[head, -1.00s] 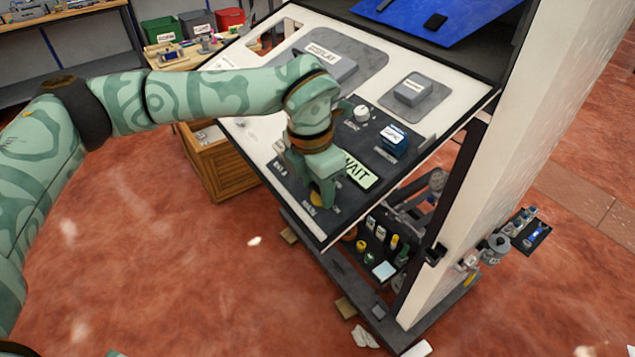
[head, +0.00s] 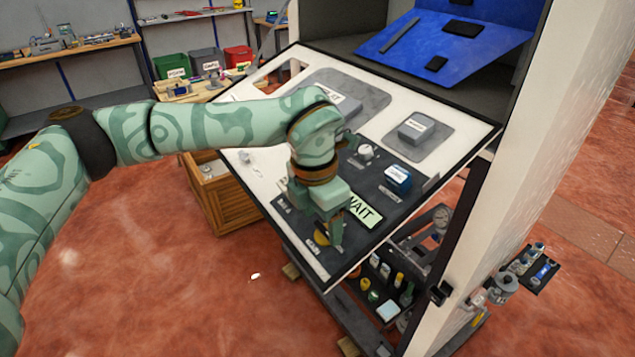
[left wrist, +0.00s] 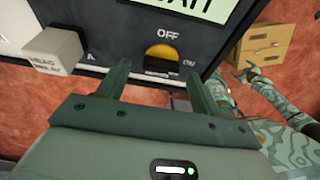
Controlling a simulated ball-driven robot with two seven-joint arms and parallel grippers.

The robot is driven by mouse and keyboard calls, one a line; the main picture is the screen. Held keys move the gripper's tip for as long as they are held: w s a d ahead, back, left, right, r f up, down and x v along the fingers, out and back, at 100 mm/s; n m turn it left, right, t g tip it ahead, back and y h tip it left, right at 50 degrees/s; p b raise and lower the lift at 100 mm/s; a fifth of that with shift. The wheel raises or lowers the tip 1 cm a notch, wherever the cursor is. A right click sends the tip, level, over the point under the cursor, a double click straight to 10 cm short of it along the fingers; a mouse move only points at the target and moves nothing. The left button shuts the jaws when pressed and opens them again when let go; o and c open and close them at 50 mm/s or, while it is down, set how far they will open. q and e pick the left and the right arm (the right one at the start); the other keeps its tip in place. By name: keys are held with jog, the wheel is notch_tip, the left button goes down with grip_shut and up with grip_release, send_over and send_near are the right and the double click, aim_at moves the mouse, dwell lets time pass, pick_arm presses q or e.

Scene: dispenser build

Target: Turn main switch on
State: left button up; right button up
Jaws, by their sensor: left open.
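The main switch is a yellow rounded knob (left wrist: 160,57) on the dark control panel, with OFF printed above it and ON at its lower right. It also shows as a yellow spot (head: 321,239) near the panel's lower edge in the head view. My left gripper (head: 329,240) is over this corner of the panel, pointing down. In the left wrist view my left gripper (left wrist: 160,75) is open, its fingers on either side of the knob with nothing between them. I cannot tell whether a finger touches the panel.
The green WAIT display (head: 363,211) is beside the switch. A light block (left wrist: 54,48) sits left of it in the wrist view. A blue labelled part (head: 398,179) and a white knob (head: 365,152) stand higher on the panel. A wooden crate (head: 216,212) stands left on the floor.

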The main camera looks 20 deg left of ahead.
pick_arm(q)
notch_tip(320, 180, up, 15)
jog(key=s, duration=0.1)
jog(key=shift+s+a, duration=0.15)
jog(key=shift+a, duration=0.25)
jog(key=shift+f, duration=0.2)
